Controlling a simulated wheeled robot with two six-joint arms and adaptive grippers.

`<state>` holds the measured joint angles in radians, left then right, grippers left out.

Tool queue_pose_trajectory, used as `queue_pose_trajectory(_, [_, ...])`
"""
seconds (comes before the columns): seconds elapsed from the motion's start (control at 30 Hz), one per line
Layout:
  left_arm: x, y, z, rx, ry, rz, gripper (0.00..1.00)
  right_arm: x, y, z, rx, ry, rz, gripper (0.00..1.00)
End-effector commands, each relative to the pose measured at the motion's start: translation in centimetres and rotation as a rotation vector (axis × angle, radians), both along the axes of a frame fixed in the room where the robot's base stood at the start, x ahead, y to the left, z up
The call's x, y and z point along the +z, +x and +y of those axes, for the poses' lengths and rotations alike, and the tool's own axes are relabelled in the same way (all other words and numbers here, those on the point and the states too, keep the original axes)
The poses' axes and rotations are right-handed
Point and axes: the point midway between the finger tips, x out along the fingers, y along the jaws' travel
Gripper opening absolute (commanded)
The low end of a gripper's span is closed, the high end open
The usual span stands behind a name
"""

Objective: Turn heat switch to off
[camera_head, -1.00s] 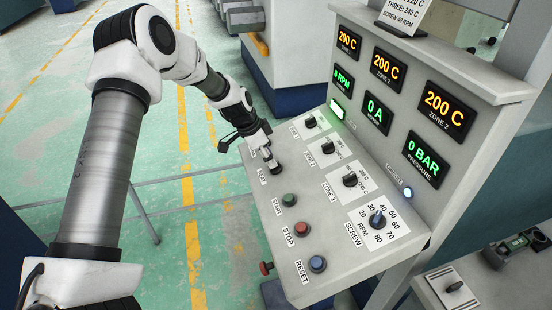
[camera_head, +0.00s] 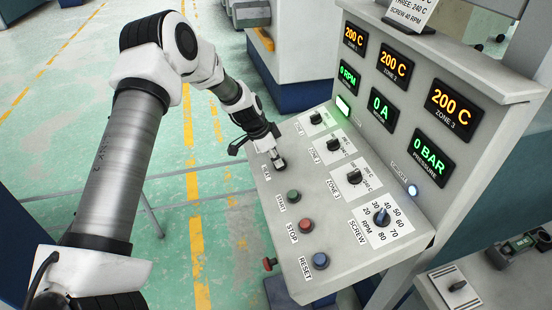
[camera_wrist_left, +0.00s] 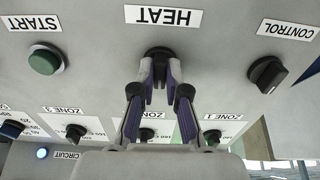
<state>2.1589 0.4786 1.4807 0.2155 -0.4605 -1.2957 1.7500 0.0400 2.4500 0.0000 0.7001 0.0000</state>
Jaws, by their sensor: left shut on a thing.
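The heat switch (camera_wrist_left: 158,54) is a black knob beside the HEAT label, which reads upside down in the left wrist view. My left gripper (camera_wrist_left: 160,72) is shut on this knob, with one finger on each side of it. In the head view my left gripper (camera_head: 277,158) reaches down to the panel's far left corner. There the knob is mostly hidden by the fingers, and I cannot tell which way it points. My right gripper is in neither view.
The control knob (camera_wrist_left: 267,73) and the green start button (camera_wrist_left: 46,59) flank the heat switch. The red stop button (camera_head: 306,225), blue reset button (camera_head: 320,261) and zone knobs (camera_head: 333,144) share the sloped panel (camera_head: 285,205). Lit displays (camera_head: 393,67) stand behind.

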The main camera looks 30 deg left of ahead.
Motion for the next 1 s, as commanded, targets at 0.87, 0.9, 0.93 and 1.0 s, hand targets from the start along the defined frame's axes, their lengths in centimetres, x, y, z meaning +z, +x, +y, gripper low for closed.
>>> queue_pose_trajectory(0.87, [-0.1, -0.3, -0.3, 0.631, -0.177, 0.156, 0.00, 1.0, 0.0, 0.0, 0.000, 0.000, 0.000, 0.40])
queue_pose_trajectory(0.9, [0.0, -0.3, -0.3, 0.667, -0.187, 0.165, 0.00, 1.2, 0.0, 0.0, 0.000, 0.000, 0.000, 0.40])
queue_pose_trajectory(0.93, [0.0, -0.3, -0.3, 0.693, -0.193, 0.172, 0.00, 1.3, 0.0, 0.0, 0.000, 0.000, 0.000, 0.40])
queue_pose_trajectory(1.0, [0.0, -0.3, -0.3, 0.755, -0.210, 0.186, 0.00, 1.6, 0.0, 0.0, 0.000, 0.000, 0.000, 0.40])
